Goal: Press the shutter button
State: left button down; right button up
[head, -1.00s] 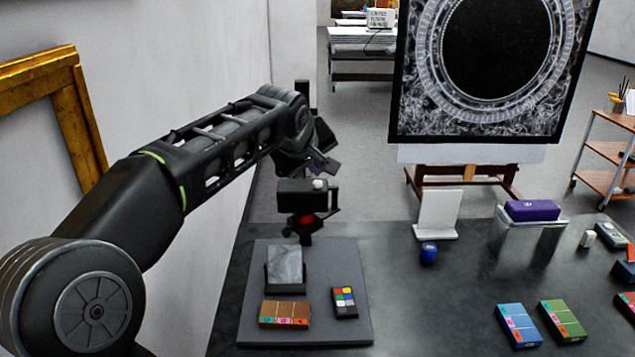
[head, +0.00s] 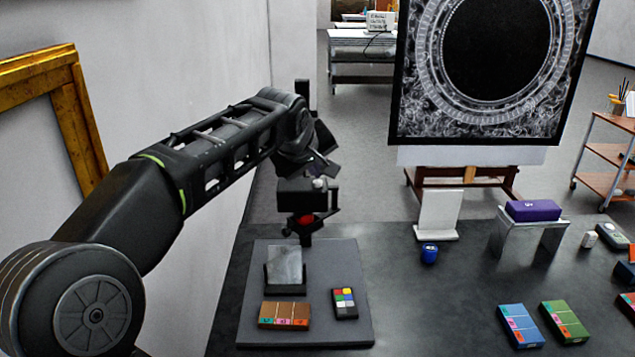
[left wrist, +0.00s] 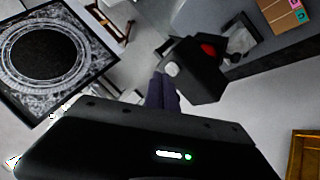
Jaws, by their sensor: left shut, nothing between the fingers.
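A black camera (head: 296,192) with a red part below its body is held upright on a dark mount at the back of a grey board. Its pale round shutter button (head: 319,184) is on top, toward the right. The left wrist view also shows the camera (left wrist: 203,80) and the button (left wrist: 172,69). My left gripper (head: 319,172) is shut and empty, just above the button. In the left wrist view its dark fingers (left wrist: 164,82) end close beside the button; I cannot tell whether they touch it. My right gripper is not in view.
The grey board (head: 345,260) bears a small grey panel (head: 286,264), a brown box (head: 284,314) and a colour chart (head: 344,303). A white panel (head: 438,212), blue jar (head: 429,254) and purple case (head: 533,210) stand right. A gilt frame (head: 85,130) hangs left.

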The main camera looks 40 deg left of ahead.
aim_at(316, 187)
pick_arm(q)
jog(key=shift+f+b, duration=0.45)
dwell(0.3)
jog(key=shift+r, duration=0.15)
jog(key=shift+r+p, duration=0.6)
jog(key=shift+r, duration=0.1)
notch_tip(316, 187, up, 5)
jog(key=p, duration=0.3)
jog(key=shift+p, duration=0.4)
dwell(0.5)
